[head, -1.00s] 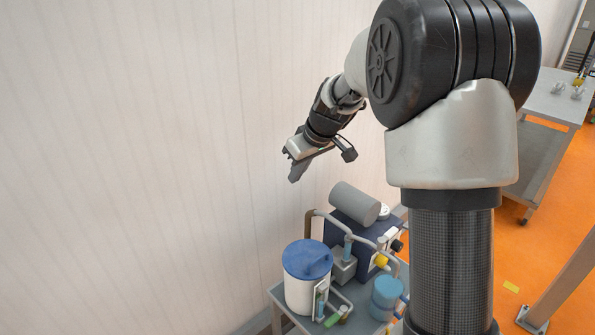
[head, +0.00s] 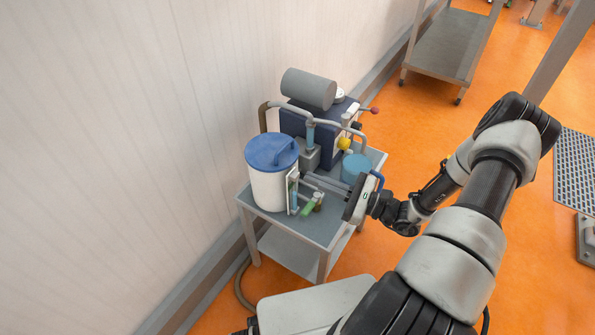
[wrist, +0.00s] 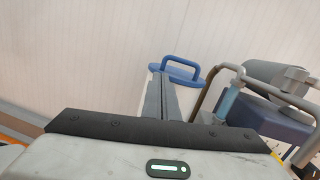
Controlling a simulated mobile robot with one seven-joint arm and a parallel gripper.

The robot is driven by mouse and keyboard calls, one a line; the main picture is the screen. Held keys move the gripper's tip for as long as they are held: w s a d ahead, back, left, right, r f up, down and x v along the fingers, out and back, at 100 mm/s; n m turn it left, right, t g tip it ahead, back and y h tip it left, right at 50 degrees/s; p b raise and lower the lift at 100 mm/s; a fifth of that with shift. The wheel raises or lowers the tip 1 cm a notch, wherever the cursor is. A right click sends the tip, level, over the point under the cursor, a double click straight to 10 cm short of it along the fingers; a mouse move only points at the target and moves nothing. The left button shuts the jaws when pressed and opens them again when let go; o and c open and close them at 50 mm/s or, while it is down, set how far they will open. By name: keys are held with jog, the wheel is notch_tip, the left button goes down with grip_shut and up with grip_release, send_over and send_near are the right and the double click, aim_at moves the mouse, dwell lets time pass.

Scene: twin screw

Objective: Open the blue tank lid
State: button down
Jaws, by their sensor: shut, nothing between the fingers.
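The blue tank lid (head: 268,150) lies flat on top of the white tank (head: 268,190) at the left of the cart. Its raised handle (head: 283,152) stands on the right part of the lid. In the wrist view the lid (wrist: 157,69) and its looped blue handle (wrist: 183,62) show just beyond my fingers, with part of the tank hidden behind them. My gripper (head: 308,179) is right of the tank, lower than the lid, with its fingers pointing left toward the tank. The fingers (wrist: 158,80) are together and empty, apart from the handle.
The grey cart (head: 320,235) carries pipes, a grey motor (head: 309,88), a dark blue box (head: 295,122) and a light blue container (head: 355,168) close to my gripper. A pale wall (head: 120,130) stands behind the tank. Space above the lid is clear.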

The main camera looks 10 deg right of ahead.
aim_at(293, 168)
jog(key=w+a+m+t, duration=0.1)
jog(key=w, duration=0.1)
jog(key=w+a+r+m+t+h, duration=0.1)
jog(key=w+a, duration=0.1)
jog(key=w+a+m+t+b, duration=0.1)
jog(key=w, duration=0.2)
jog(key=shift+a+r+m, duration=0.15)
jog(key=shift+a+m, duration=0.15)
jog(key=shift+a, duration=0.05)
jog(key=shift+r, duration=0.1)
jog(key=shift+r+h+p, duration=0.3)
jog(key=shift+r+p, duration=0.1)
jog(key=shift+p, duration=0.2)
jog(key=shift+g, duration=0.3)
